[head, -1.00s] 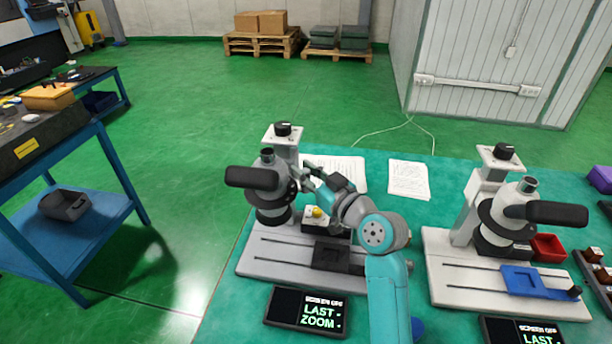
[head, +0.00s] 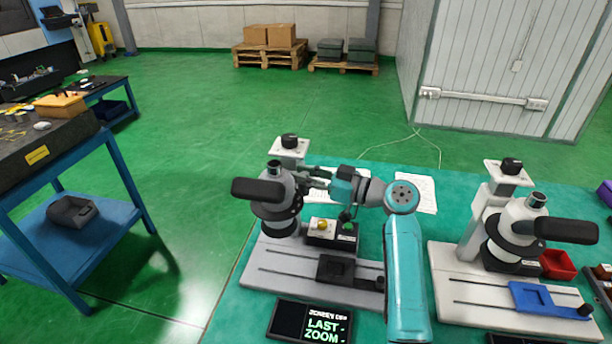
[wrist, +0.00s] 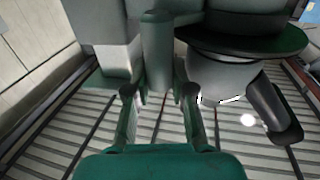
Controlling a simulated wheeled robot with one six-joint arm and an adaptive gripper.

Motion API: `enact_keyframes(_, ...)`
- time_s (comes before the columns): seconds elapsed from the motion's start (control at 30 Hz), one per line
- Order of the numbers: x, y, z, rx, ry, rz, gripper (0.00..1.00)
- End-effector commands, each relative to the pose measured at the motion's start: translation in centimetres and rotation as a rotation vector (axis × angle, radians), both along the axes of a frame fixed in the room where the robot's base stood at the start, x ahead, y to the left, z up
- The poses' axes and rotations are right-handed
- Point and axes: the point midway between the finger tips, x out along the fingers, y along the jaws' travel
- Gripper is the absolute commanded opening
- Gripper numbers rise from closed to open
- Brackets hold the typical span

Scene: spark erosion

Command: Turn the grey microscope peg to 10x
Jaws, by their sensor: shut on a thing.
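The grey microscope (head: 272,203) stands at the left of the green table, on a grey base (head: 268,266). Its dark eyepiece points left. My gripper (head: 312,179) is at the right side of its head, below the column top. In the wrist view, my gripper (wrist: 158,92) has its two fingers on either side of an upright dark grey-green peg (wrist: 157,45) and is shut on it. The contact is partly hard to see. The peg's zoom marking cannot be read. A screen (head: 311,322) in front of the base reads "SCREEN OFF, LAST ZOOM".
A white microscope (head: 515,222) with a blue stage part (head: 545,299) stands to the right. A small box with a yellow button (head: 323,224) sits beside the grey microscope, near my arm. Papers (head: 421,190) lie behind. A red bin (head: 557,265) is at the right.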

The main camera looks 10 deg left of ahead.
Motion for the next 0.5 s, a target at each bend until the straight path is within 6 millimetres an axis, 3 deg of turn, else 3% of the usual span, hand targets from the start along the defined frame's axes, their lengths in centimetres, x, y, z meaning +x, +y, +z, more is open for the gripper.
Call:
enact_keyframes(0.33, 0.09, 0.05, -0.04, -0.001, 0.000, -0.001, 0.00)
enact_keyframes(0.37, 0.10, 0.06, -0.03, -0.001, 0.000, -0.001, 0.28)
enact_keyframes(0.4, 0.10, 0.06, -0.03, -0.001, 0.000, -0.001, 0.35)
enact_keyframes(0.5, 0.08, 0.06, -0.02, -0.001, 0.000, -0.001, 0.35)
